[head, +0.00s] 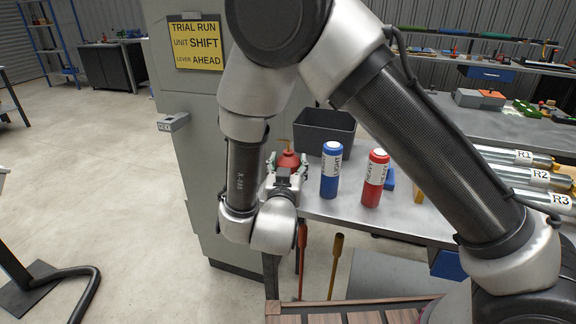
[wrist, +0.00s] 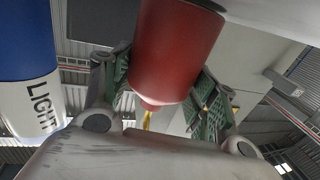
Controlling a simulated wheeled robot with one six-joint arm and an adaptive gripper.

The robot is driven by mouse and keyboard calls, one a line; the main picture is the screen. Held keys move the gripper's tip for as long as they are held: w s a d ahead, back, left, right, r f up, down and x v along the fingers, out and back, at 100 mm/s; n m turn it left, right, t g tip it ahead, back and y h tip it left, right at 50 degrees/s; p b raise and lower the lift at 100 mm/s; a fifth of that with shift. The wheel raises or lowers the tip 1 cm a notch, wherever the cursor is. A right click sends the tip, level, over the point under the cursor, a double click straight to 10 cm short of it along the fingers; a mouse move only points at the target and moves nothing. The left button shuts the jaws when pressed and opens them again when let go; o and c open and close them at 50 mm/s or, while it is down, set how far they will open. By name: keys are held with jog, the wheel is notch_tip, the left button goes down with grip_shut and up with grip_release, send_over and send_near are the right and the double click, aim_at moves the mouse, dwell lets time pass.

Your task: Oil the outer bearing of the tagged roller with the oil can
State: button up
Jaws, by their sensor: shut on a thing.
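My gripper (head: 287,172) is shut on a red oil can (head: 289,160) at the left end of the bench. In the wrist view, the can (wrist: 174,50) sits between the green finger pads of my gripper (wrist: 165,92). I cannot tell whether it touches the bench. Silver rollers labelled R1 (head: 510,156), R2 (head: 522,176) and R3 (head: 535,200) lie at the right, partly behind my arm. No separate tag shows on them, and their bearings are not clear. A blue LIGHT bottle (head: 331,172) and a red bottle (head: 375,180) stand right of my gripper.
A dark open bin (head: 325,132) stands behind the bottles. A grey cabinet (head: 190,150) with a yellow sign (head: 198,43) is left of the bench (head: 342,212). The blue bottle is close beside the gripper in the wrist view (wrist: 28,60). The floor at left is mostly clear.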

jog(key=shift+f, duration=0.1)
jog(key=o, duration=1.2)
jog(key=shift+o, duration=0.2)
